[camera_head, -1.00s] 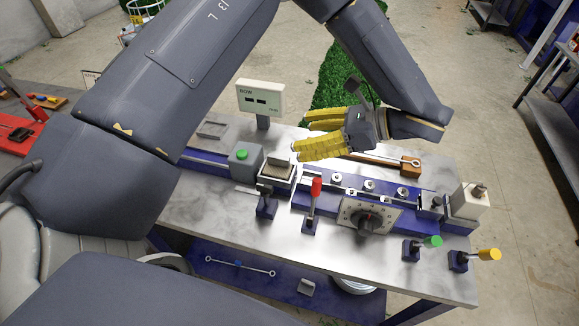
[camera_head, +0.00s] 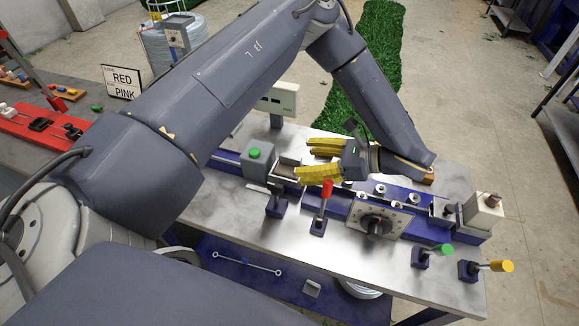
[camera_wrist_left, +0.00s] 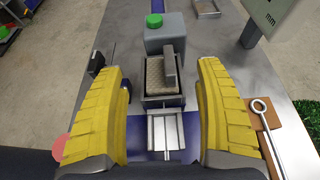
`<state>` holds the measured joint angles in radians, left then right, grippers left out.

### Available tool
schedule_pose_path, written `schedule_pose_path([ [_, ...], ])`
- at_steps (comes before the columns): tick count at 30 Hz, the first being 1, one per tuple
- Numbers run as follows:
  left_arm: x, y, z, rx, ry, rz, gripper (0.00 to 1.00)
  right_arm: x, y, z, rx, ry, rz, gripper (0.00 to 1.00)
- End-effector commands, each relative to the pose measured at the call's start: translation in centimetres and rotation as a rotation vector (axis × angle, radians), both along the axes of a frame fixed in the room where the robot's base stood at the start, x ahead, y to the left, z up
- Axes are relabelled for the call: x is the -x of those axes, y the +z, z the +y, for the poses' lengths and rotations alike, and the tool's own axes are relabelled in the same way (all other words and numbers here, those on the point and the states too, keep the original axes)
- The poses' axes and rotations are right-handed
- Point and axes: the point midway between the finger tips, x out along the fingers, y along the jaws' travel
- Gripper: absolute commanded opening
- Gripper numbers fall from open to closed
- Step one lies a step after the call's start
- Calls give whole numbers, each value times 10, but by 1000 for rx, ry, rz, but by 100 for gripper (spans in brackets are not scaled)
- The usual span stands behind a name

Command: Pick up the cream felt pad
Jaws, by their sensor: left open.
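The cream felt pad (camera_wrist_left: 163,72) looks beige and textured and lies in a small open grey holder (camera_wrist_left: 178,99) on the blue rail in the left wrist view. A grey upright piece covers part of its right side. In the head view only a bit of the pad area shows behind the gripper's fingers. My left gripper (camera_head: 304,158) has yellow ribbed fingers, open and empty. In the left wrist view its fingers (camera_wrist_left: 163,80) stand apart on either side of the holder, above it. My right gripper is not in view.
A grey box with a green button (camera_head: 255,153) stands beside the holder. A red-handled lever (camera_head: 327,188) rises close to the fingers. A dial box (camera_head: 378,219) and a display (camera_head: 280,98) are nearby. A ring-ended rod (camera_wrist_left: 262,110) lies at the right.

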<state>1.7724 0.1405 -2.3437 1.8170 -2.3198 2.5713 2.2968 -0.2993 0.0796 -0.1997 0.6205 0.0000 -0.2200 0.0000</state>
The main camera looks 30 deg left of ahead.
Motion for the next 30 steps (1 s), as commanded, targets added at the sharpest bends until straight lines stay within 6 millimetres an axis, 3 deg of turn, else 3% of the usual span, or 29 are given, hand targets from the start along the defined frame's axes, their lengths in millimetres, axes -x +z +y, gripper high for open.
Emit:
schedule_pose_path([
  [12,12,-19,46,0,1,2,71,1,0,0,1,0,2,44],
  [24,13,-22,53,0,1,0,71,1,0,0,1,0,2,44],
  [30,13,-22,53,0,1,0,50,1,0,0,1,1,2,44],
])
